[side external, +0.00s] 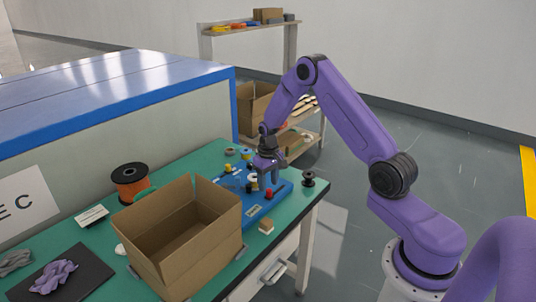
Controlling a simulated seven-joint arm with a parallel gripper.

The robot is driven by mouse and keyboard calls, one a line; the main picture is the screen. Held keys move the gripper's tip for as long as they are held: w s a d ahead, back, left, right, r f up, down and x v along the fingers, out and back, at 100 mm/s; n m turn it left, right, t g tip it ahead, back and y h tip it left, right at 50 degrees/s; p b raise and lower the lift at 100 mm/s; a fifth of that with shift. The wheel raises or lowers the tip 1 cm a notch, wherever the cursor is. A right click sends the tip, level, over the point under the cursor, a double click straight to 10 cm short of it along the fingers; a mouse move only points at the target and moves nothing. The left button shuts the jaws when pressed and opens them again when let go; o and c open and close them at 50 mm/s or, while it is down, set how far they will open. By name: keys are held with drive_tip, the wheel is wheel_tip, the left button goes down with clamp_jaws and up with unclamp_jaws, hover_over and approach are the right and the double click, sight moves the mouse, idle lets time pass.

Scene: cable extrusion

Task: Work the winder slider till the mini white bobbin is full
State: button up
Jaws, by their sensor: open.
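The winder is a blue base (262,209) on the green table, with yellow and red knobs on it. Which of these knobs is the slider I cannot tell. A small white bobbin (253,181) appears to sit on the winder, partly hidden by my gripper. How much is wound on it is too small to tell. My gripper (269,180) is open and points down over the winder, close to the white bobbin. Whether it touches anything is unclear. A red knob (268,193) shows just below the fingers.
An open cardboard box (190,245) stands in front of the winder. A black-flanged orange spool (131,180) is at the left, and a black bobbin (308,178) is near the right table edge. Small bobbins lie behind the winder. A shelf (302,135) stands beyond the table.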

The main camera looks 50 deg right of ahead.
sight(269, 189)
wheel_tip(269, 189, up, 14)
drive_tip(key=shift+r, duration=0.25)
idle(0.5)
drive_tip(key=f, duration=1.7)
drive_tip(key=shift+d+f, duration=0.25)
